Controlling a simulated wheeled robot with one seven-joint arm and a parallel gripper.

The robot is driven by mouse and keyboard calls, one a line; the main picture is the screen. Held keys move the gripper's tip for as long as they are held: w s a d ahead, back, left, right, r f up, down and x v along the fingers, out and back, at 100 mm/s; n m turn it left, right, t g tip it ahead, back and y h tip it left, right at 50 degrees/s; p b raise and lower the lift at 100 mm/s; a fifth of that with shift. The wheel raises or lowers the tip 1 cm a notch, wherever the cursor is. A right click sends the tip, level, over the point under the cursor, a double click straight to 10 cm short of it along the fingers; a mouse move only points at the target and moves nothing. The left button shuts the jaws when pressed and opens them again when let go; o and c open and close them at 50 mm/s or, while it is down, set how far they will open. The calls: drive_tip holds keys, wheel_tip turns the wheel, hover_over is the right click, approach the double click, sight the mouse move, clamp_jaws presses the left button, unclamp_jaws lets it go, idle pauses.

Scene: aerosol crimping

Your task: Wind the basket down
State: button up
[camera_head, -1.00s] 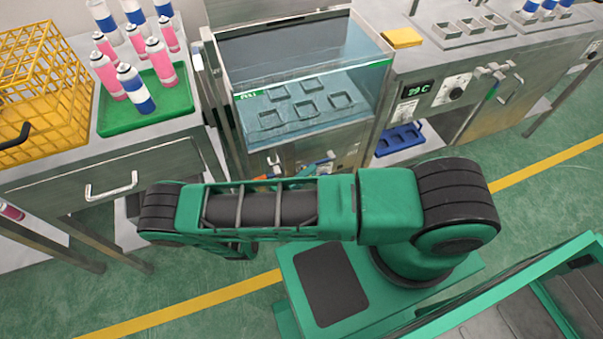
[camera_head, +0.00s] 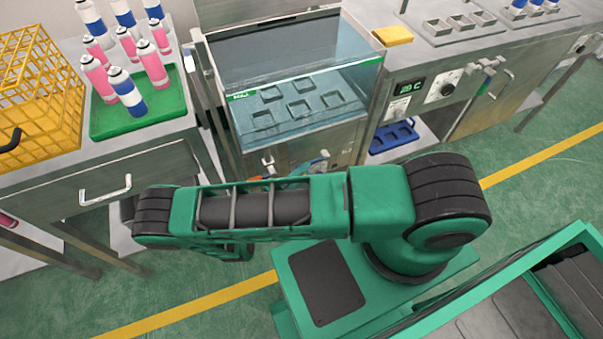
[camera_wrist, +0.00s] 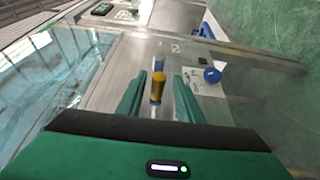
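The glass-walled water tank (camera_head: 330,78) stands in the middle of the bench line in the head view. A submerged rack (camera_head: 325,112) with several square sockets lies in it. I cannot tell whether this rack is the basket. On the tank's front, small orange and blue parts (camera_head: 318,164) show partly behind my arm. In the wrist view an upright orange-yellow knob with a blue base (camera_wrist: 158,87) stands between the fingers of my gripper (camera_wrist: 160,88). The fingers are apart, with visible gaps beside the knob. My gripper is hidden in the head view.
A yellow wire basket (camera_head: 35,85) and a green tray (camera_head: 160,112) of cans stand on the left counter. A control panel with a dial (camera_head: 445,90) is right of the tank. A blue knob (camera_wrist: 211,75) is right of my fingers. Green floor lies in front.

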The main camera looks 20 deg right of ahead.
drive_tip(key=v, duration=1)
drive_tip(key=shift+a, duration=0.4)
drive_tip(key=shift+f, duration=0.15)
